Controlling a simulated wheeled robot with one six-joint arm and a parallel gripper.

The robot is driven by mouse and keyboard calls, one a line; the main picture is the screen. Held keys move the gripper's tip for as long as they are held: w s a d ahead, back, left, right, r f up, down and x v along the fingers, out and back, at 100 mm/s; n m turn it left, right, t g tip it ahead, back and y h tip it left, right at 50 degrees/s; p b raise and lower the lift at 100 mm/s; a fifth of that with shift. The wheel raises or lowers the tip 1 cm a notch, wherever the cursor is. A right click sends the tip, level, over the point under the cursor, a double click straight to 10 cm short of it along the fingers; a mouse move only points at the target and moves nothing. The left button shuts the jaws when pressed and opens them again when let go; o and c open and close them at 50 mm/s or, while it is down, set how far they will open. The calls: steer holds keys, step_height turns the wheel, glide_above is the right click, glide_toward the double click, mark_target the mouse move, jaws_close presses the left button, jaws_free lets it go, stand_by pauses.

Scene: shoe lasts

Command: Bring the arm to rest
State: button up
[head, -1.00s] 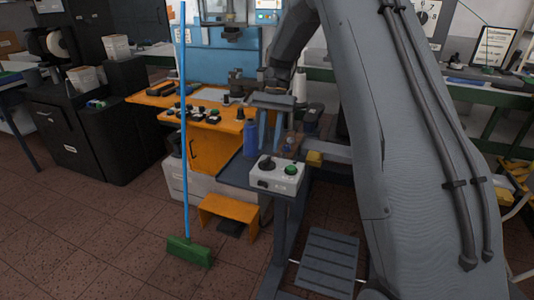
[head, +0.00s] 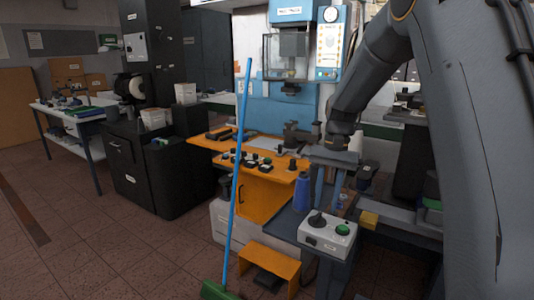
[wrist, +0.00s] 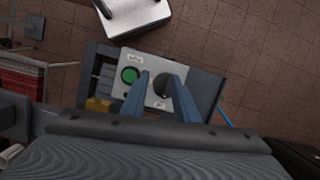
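My gripper (head: 327,196) hangs from my grey arm with its two blue fingers pointing down. It is over the bench by the white control box (head: 328,236), which has a black knob and a green button. In the wrist view my gripper (wrist: 157,98) has a clear gap between its fingers and nothing in it. The control box (wrist: 150,68) shows beyond the fingertips, with the green button left and the knob right. Whether the fingers touch the box cannot be told.
A blue bottle (head: 301,192) stands close left of my gripper. A blue-handled broom (head: 238,165) leans before the orange workbench (head: 258,190). An orange step (head: 268,262) is on the floor. Floor at the left (head: 90,225) is clear.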

steer(key=s+f+n+t, duration=0.1)
steer(key=s+f+n, duration=0.1)
steer(key=s, duration=0.9)
steer(key=s+a+f+n+t+h, duration=0.1)
steer(key=s+f+n+t, duration=0.1)
steer(key=s, duration=0.9)
steer(key=shift+s+a+f+n+h, duration=0.15)
steer(key=shift+s+f+n+h, duration=0.15)
steer(key=shift+f+n, duration=0.55)
steer(key=shift+f, duration=0.1)
